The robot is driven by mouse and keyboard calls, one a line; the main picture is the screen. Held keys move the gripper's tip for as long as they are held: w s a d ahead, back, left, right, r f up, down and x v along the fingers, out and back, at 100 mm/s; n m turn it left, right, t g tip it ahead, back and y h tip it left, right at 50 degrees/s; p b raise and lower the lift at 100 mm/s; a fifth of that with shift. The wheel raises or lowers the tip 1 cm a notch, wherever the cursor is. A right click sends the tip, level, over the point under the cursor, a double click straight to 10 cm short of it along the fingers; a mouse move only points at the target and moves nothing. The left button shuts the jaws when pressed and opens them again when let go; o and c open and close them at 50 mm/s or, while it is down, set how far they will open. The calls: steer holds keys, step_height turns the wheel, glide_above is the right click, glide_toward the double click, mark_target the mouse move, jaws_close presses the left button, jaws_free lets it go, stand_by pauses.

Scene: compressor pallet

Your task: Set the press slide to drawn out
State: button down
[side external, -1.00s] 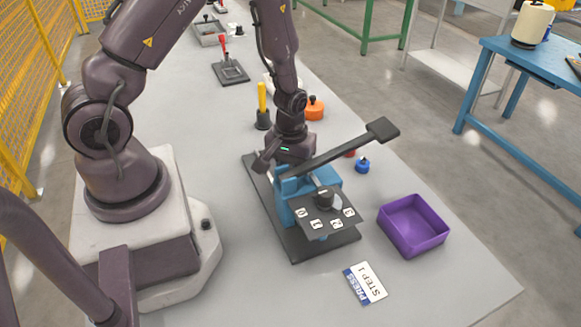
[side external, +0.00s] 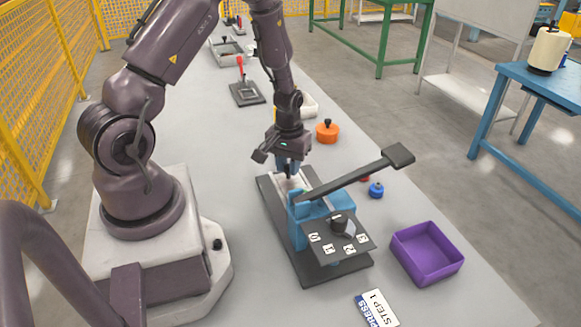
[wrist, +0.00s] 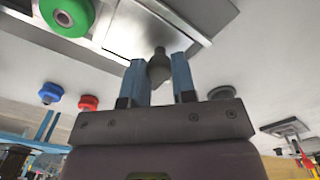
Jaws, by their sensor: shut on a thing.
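The blue press (side external: 306,214), with a long dark lever (side external: 355,176), stands on a dark base plate (side external: 325,270). Its pale slide plate (side external: 293,184) shows at the end away from the dial, below my gripper (side external: 289,168). In the wrist view the slide's bright metal plate (wrist: 115,38) fills the top. My gripper's blue fingers (wrist: 160,72) stand either side of a dark knob (wrist: 158,66), shut on it. In the side view my gripper hides this knob.
The dark dial plate (side external: 340,240) has several labelled marks. A purple tray (side external: 427,252) and a STEP 1 sign (side external: 376,308) lie nearby. Blue (side external: 376,189) and orange (side external: 327,131) knobbed parts stand past the lever. A green round part (wrist: 68,14) is at the wrist view's top left.

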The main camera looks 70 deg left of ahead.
steer(key=c, duration=1)
jaws_free()
steer(key=shift+a, duration=0.4)
steer(key=shift+o, duration=0.3)
steer(key=shift+d, duration=0.1)
steer(key=shift+r, duration=0.15)
step_height(320, 180, up, 13)
steer(key=s+d+r+m+t, duration=0.2)
steer(key=s+d+r+m, duration=0.2)
steer(key=d+r, duration=0.4)
steer(key=s+d+r+m+t, duration=0.3)
steer(key=s+d+r+m, duration=0.2)
steer(key=d+r, duration=0.4)
steer(key=shift+s+r+t, duration=0.3)
steer(key=shift+s+r, duration=0.3)
steer(key=shift+s, duration=0.1)
